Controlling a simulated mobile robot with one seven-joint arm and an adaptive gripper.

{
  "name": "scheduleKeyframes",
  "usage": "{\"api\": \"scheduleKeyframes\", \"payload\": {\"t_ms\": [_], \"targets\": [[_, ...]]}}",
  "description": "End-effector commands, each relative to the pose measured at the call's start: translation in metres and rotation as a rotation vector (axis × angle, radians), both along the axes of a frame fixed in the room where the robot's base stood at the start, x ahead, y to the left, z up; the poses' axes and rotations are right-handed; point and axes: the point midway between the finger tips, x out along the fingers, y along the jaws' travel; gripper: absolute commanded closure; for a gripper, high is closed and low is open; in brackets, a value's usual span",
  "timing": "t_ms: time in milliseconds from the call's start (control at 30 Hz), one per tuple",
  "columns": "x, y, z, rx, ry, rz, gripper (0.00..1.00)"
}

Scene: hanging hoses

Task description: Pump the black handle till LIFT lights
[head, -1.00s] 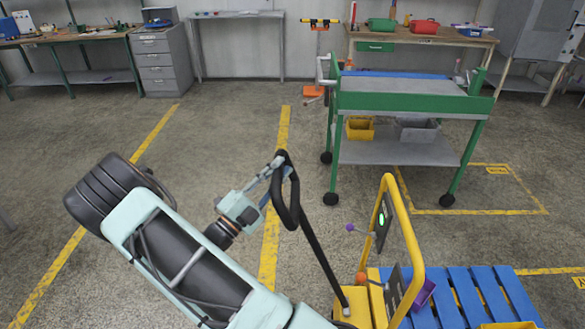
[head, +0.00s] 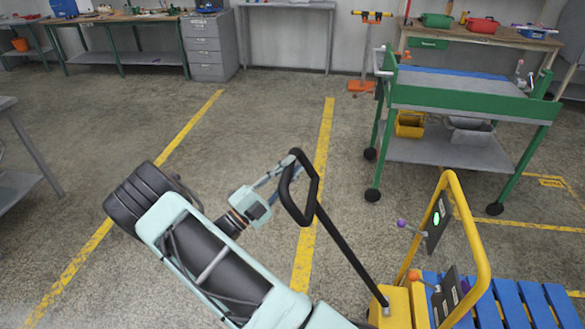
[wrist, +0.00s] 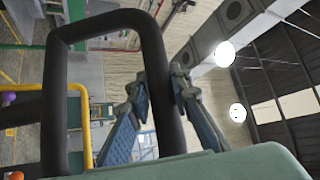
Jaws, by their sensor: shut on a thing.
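The black pump handle is a loop (head: 315,185) on a long shaft, leaning left from the yellow base of the pallet truck. My gripper (head: 287,164) is at the upper left side of the loop. In the wrist view, my gripper (wrist: 158,82) has one finger on each side of a bar of the black handle (wrist: 153,60), shut on it. A dark panel (head: 437,232) on the yellow frame shows one lit green oval (head: 436,218). I cannot read any lettering beside it.
A yellow hoop frame (head: 483,255) stands right of the shaft, with a purple knob (head: 401,223) and an orange knob (head: 414,276). Blue slats (head: 510,305) lie at lower right. A green cart (head: 470,115) stands behind. The floor left of the handle is mostly clear.

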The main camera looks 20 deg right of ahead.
Motion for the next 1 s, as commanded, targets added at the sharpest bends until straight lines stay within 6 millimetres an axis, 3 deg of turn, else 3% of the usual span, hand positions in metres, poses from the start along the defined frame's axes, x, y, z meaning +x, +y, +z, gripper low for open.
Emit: {"api": "scheduleKeyframes", "payload": {"t_ms": [333,367,533,833,1000], "targets": [[0.001,0.001,0.0,0.001,-0.002,0.003,1.0],[0.001,0.001,0.0,0.001,-0.002,0.003,0.8],[0.001,0.001,0.0,0.001,-0.001,0.002,0.63],[0.0,0.002,-0.001,0.001,0.0,0.001,0.63],[-0.005,0.02,-0.01,0.001,0.001,0.004,0.63]]}}
